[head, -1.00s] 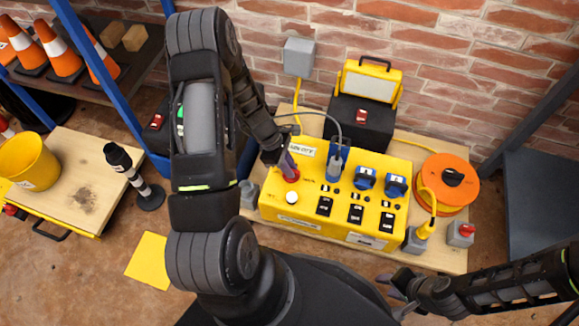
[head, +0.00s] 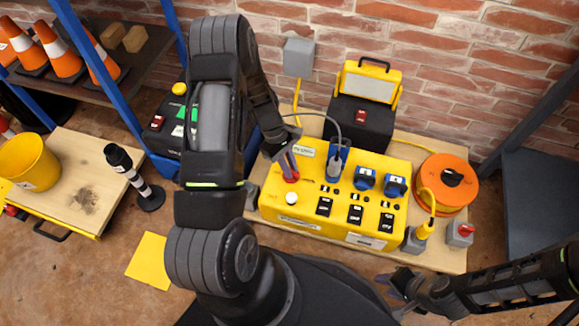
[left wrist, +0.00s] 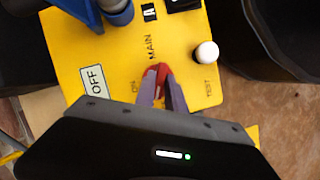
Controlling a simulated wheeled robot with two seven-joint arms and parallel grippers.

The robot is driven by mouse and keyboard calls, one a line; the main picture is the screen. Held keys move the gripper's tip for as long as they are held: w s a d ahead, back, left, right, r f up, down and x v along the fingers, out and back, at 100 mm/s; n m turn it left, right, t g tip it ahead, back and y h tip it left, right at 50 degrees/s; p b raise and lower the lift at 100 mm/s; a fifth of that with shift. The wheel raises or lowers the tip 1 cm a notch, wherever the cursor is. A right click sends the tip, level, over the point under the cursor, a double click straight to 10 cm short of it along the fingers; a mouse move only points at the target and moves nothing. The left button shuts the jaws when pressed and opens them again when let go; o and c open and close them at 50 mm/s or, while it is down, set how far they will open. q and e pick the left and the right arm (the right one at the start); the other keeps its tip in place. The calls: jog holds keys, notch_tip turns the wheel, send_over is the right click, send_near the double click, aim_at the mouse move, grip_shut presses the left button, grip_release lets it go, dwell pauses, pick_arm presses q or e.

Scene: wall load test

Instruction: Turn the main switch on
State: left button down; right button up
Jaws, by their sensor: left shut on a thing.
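The red main switch handle (head: 292,178) is at the left end of the yellow power box (head: 300,222). My left gripper (head: 289,168) is shut on it from above and hides part of it. A plate (left wrist: 93,80) reading OFF is fixed on the box nearby. My right gripper (head: 393,287) is empty, its fingers apart, at the front right below the box.
A white TEST button (left wrist: 207,52) is close to the handle. Blue sockets (head: 365,178), a grey cabled plug (head: 335,165) and black rocker switches (head: 355,213) share the box. A work lamp (head: 368,85) stands behind; an orange cable reel (head: 450,182) stands right.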

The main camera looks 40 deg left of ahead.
pick_arm(q)
jog(key=m+g, duration=0.1)
jog(key=m, duration=0.2)
jog(key=shift+w+m+y, duration=0.15)
jog(key=shift+m+y, duration=0.15)
jog(key=shift+m, duration=0.1)
jog(key=m+g, duration=0.1)
jog(key=m, duration=0.2)
jog(key=shift+w+d+m+y+b, duration=0.1)
jog(key=shift+m+y+b, duration=0.2)
jog(key=shift+y+b, duration=0.1)
jog(key=m+y, duration=0.1)
jog(key=m, duration=0.1)
jog(key=m+g, duration=0.1)
jog(key=m, duration=0.2)
jog(key=shift+d+g+y, duration=0.1)
jog(key=shift+g+y, duration=0.2)
jog(key=shift+y, duration=0.1)
jog(key=shift+m, duration=0.3)
jog(key=c, duration=1.4)
grip_release()
jog(key=shift+r, duration=0.1)
jog(key=d+p+v, duration=0.1)
jog(key=v, duration=0.6)
jog(key=shift+w+a+r+p, duration=0.25)
jog(key=shift+a+p, duration=0.15)
jog(key=shift+a, duration=0.15)
jog(key=shift+s, duration=0.1)
